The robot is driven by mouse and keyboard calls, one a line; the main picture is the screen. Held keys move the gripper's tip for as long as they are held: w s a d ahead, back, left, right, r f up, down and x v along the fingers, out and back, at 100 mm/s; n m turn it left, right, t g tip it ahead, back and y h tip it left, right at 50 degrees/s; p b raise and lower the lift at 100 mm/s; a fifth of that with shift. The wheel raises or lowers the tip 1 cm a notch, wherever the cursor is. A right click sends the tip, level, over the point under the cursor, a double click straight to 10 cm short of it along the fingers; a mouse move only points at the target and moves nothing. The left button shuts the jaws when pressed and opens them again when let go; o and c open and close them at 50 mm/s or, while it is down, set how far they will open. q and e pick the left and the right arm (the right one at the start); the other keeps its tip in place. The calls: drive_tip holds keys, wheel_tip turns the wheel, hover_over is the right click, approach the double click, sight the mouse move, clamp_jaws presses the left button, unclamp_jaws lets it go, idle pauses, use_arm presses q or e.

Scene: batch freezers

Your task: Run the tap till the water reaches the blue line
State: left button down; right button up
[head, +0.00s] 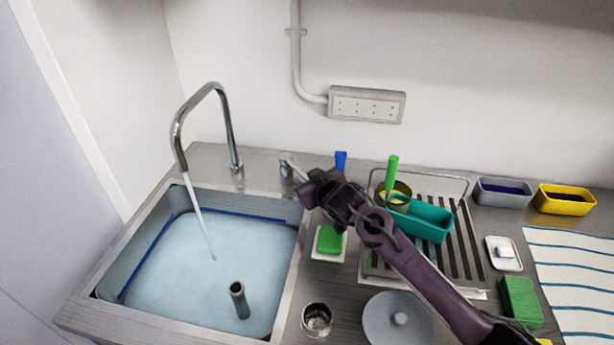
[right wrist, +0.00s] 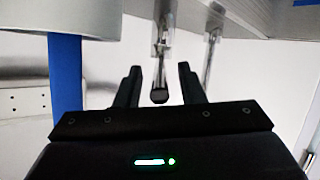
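The tap (head: 205,95) stands behind the sink, and a stream of water (head: 200,217) falls from its spout. The sink (head: 288,300) holds pale blue water (head: 185,265). The blue line (head: 145,258) shows along the left and back walls, with the water's edge close below it; I cannot tell whether they touch. The tap lever (head: 292,166) is right of the spout. My right gripper (head: 312,187) is at the lever. In the right wrist view the lever's dark end (right wrist: 159,96) is between the open fingers, with gaps on both sides. My left gripper is out of view.
A grey standpipe (head: 239,299) rises from the water. Right of the sink are a green sponge (head: 329,239), a metal cup (head: 317,319), a grey lid (head: 385,325) and a drying rack (head: 465,250) with a teal container (head: 425,222). A blue-handled tool (head: 341,160) stands behind my gripper.

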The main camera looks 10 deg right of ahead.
drive_tip(key=shift+w, duration=0.25)
drive_tip(key=shift+c, duration=0.5)
clamp_jaws()
drive_tip(key=shift+a+f, duration=0.1)
